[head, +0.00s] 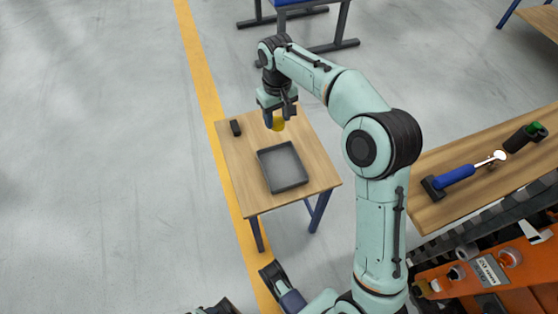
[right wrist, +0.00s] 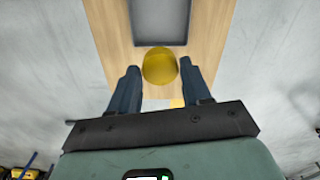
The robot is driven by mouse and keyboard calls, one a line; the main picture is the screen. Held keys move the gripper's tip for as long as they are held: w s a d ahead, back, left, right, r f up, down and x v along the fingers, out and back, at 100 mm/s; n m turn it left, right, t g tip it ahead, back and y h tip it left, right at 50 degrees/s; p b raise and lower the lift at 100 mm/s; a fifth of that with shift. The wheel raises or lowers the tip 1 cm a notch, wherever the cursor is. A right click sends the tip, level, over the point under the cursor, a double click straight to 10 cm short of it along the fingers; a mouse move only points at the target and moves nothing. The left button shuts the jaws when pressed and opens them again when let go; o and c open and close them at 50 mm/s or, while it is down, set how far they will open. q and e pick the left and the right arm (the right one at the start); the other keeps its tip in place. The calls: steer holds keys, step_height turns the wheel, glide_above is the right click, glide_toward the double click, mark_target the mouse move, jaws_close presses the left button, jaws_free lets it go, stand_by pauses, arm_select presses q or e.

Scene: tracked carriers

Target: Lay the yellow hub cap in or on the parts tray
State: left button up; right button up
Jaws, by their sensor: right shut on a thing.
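The yellow hub cap (head: 278,123) is between the fingers of my right gripper (head: 280,112), above the far end of the small wooden table. In the right wrist view the hub cap (right wrist: 160,66) shows as a round yellow disc between the two dark fingertips (right wrist: 160,82). My right gripper is shut on it. The grey parts tray (head: 284,183) lies on the table, nearer to me than the gripper, and appears empty. The tray (right wrist: 161,42) also shows at the top of the right wrist view, just beyond the hub cap.
A small black object (head: 235,128) lies on the table's far left corner. A wooden bench (head: 450,213) at right holds a blue-handled hammer (head: 455,176) and a dark green cylinder (head: 525,137). A yellow floor line (head: 207,90) runs past the table's left side.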

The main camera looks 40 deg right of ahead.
step_height(320, 180, down, 12)
steer(key=b, duration=0.3)
steer(key=shift+f, duration=0.1)
step_height(320, 180, down, 5)
steer(key=shift+b, duration=0.7)
steer(key=shift+f, duration=0.3)
steer(key=o, duration=1)
arm_select(q)
steer(key=w+a+f+t+y, duration=0.1)
steer(key=w+a+f, duration=0.2)
steer(key=f, duration=0.3)
steer(key=shift+w+a, duration=0.25)
steer(key=shift+w, duration=0.45)
arm_select(e)
steer(key=shift+o, duration=0.2)
step_height(320, 180, up, 5)
steer(key=shift+f+p, duration=0.1)
steer(key=shift+p, duration=0.6)
arm_select(q)
steer(key=shift+s+d+r+p, duration=0.3)
steer(key=shift+d+r, duration=0.05)
steer(key=shift+r, duration=0.3)
steer(key=shift+s+d+r+p, duration=0.3)
steer(key=shift+d+r, duration=0.05)
steer(key=shift+r, duration=0.35)
steer(key=shift+s+d+r+p, duration=0.3)
steer(key=shift+d+r, duration=0.05)
steer(key=shift+r, duration=0.3)
arm_select(e)
step_height(320, 180, up, 7)
